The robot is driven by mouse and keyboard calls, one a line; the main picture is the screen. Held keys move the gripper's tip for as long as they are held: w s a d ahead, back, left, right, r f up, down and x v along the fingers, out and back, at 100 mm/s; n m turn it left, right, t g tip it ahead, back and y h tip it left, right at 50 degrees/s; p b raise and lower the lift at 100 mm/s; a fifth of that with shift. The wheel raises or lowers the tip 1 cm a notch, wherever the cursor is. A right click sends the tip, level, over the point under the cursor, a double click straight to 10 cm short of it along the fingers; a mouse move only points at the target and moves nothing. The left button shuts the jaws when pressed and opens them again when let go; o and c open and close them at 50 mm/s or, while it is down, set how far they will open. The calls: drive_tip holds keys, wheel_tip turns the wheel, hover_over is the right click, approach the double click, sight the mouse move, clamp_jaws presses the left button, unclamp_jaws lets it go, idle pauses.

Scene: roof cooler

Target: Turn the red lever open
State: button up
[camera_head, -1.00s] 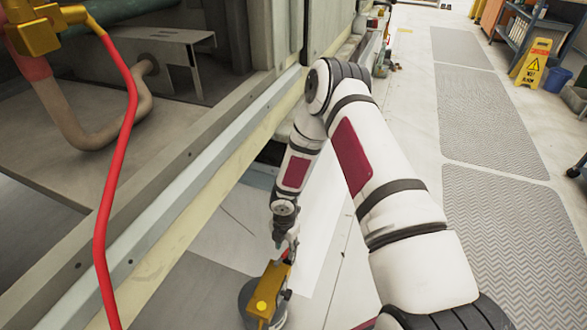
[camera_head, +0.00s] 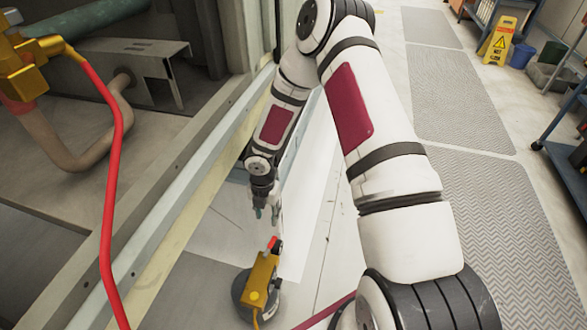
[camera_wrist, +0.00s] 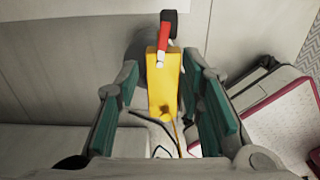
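The red lever (camera_head: 272,243) sits at the top end of a yellow block (camera_head: 261,276) on a dark round base near the floor. In the wrist view the lever (camera_wrist: 164,38) points away from me along the far end of the yellow block (camera_wrist: 164,82), with a dark round piece behind its tip. My gripper (camera_head: 266,212) is just above and behind the lever, apart from it in the head view. In the wrist view my gripper (camera_wrist: 160,68) is open, its green-padded fingers on either side of the block. Nothing appears held.
A red hose (camera_head: 112,190) hangs at left from brass fittings (camera_head: 22,70) in an open cabinet. The cabinet's sill (camera_head: 150,235) runs along the left of the device.

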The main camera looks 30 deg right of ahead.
drive_tip(key=s+d+r+m+h+b, duration=0.1)
drive_tip(key=d+r+m+h+b, duration=0.1)
drive_tip(key=r, duration=0.6)
drive_tip(key=s+d+r+m+h+b, duration=0.2)
drive_tip(key=d+r+m+b, duration=0.2)
drive_tip(key=r+m, duration=0.3)
drive_tip(key=shift+d+r, duration=0.75)
drive_tip(key=shift+r, duration=0.2)
